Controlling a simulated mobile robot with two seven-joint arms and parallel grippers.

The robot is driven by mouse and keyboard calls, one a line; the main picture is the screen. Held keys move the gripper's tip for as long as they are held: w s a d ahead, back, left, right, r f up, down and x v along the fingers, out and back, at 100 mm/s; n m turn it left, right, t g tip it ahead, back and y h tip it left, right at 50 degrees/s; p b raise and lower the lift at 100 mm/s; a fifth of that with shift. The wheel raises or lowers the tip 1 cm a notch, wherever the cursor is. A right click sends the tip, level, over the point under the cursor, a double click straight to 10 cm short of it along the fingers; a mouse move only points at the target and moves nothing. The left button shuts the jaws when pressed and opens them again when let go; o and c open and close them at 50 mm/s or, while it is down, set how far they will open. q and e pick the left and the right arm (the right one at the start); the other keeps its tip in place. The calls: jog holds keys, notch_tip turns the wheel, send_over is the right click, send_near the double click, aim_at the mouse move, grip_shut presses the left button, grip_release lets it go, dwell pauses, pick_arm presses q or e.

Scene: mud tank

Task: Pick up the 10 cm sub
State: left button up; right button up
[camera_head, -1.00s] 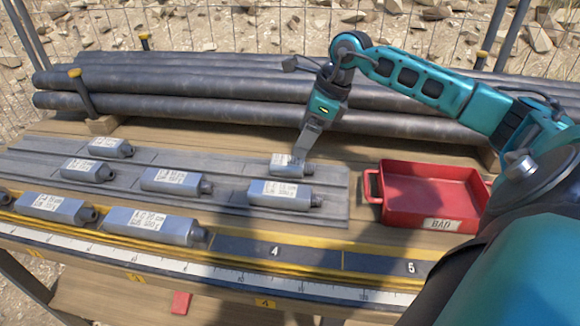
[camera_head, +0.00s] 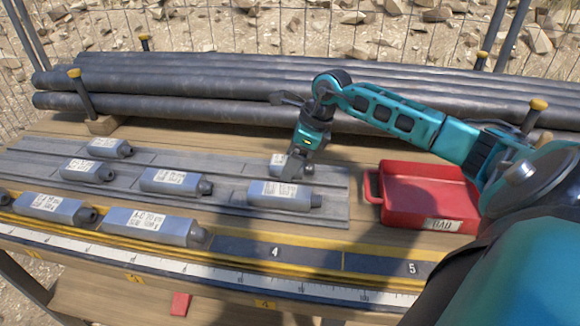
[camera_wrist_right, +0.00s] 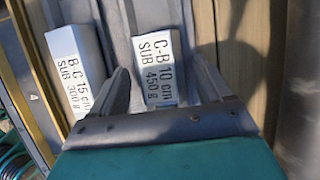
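The 10 cm sub (camera_head: 277,159) is a small grey block with a white label and lies in the back row of the grey rack, at its right end. In the right wrist view its label reads "C-B 10 cm SUB 450 g" (camera_wrist_right: 157,72). My right gripper (camera_head: 294,168) is low at this sub and covers part of it in the head view. In the wrist view the right gripper (camera_wrist_right: 163,88) is open, with one finger on each side of the sub. Contact cannot be told. My left gripper is not in view.
A sub labelled "B-C 15 cm" (camera_wrist_right: 75,75) lies close beside the left finger; it also shows in the head view (camera_head: 284,195). Several other subs lie to the left. A red tray marked BAD (camera_head: 430,190) stands at right. Dark pipes (camera_head: 200,105) lie behind.

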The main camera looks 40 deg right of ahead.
jog(key=c, duration=1.2)
jog(key=shift+r, duration=0.1)
jog(key=shift+c, duration=0.5)
